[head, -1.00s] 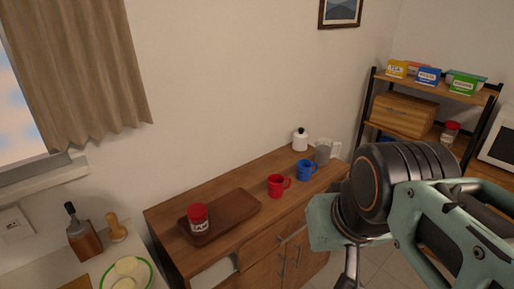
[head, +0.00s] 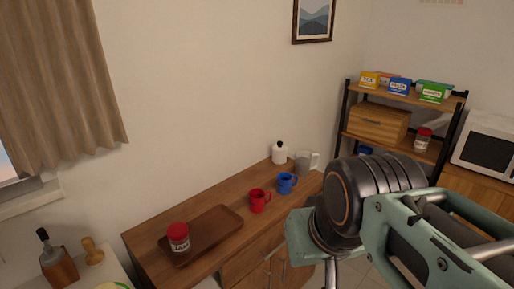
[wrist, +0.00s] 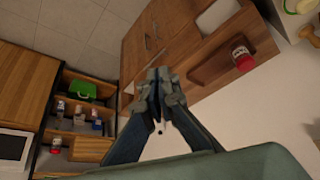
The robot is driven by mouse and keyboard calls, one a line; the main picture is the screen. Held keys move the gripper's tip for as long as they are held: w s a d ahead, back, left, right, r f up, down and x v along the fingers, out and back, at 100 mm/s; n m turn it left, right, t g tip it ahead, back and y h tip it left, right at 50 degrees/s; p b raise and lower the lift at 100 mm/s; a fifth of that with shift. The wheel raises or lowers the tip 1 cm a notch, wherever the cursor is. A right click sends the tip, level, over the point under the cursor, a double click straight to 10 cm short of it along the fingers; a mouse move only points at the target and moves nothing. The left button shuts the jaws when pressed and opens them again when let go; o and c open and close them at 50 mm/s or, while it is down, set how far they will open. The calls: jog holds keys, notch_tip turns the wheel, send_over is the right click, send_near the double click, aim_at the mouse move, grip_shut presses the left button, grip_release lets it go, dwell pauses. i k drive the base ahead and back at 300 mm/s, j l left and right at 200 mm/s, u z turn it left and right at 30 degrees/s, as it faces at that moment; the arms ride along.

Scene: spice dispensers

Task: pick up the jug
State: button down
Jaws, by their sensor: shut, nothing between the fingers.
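The jug (head: 305,162) is a pale grey, see-through vessel with a handle on its right. It stands upright at the far right end of the wooden sideboard (head: 143,243) in the head view. I cannot make it out in the wrist view, where my gripper covers the middle. My gripper (wrist: 159,122) is shut and empty, with its fingers together. In the head view my arm fills the lower right, in front of and to the right of the sideboard, apart from the jug.
Beside the jug are a white bottle with a black top (head: 279,153), a blue mug (head: 287,183) and a red mug (head: 259,201). A brown tray (head: 222,222) holds a red-lidded jar (head: 178,238). A shelf rack (head: 347,117) and a microwave (head: 487,147) stand at right.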

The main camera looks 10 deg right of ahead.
aim_at(307, 164)
jog(key=i+l+u, duration=0.5)
jog(key=i+l, duration=0.15)
jog(key=l, duration=0.15)
jog(key=i+l+u, duration=0.3)
jog(key=l, duration=0.2)
